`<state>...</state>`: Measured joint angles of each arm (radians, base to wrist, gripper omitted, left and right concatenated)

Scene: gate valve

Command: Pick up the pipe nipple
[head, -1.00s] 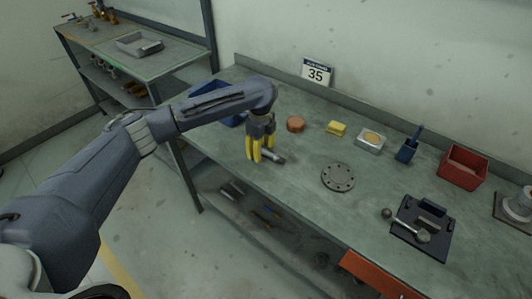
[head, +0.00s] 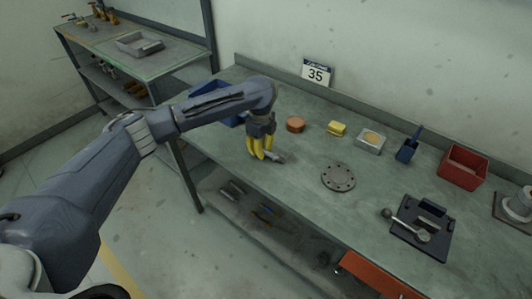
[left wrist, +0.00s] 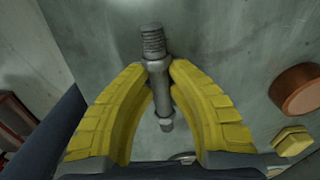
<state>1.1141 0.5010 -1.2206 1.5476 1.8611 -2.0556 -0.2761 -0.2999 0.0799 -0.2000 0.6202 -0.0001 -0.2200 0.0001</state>
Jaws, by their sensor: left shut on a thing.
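The pipe nipple (left wrist: 155,68) is a grey metal tube with a threaded end, lying on the workbench. In the left wrist view it runs up and down between the yellow fingers, its threaded end beyond the fingertips. My left gripper (left wrist: 158,73) is shut on it near the middle. In the head view the left gripper (head: 262,155) is low at the bench's front left, and one end of the pipe nipple (head: 278,157) shows to the right of the fingers. My right gripper is not in view.
The workbench (head: 300,175) also holds a brown round piece (head: 295,124), a yellow block (head: 337,128), a flange disc (head: 338,177), a tin (head: 370,141), a red bin (head: 463,167) and a black tray (head: 420,237). A blue bin (head: 208,90) stands behind my left arm.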

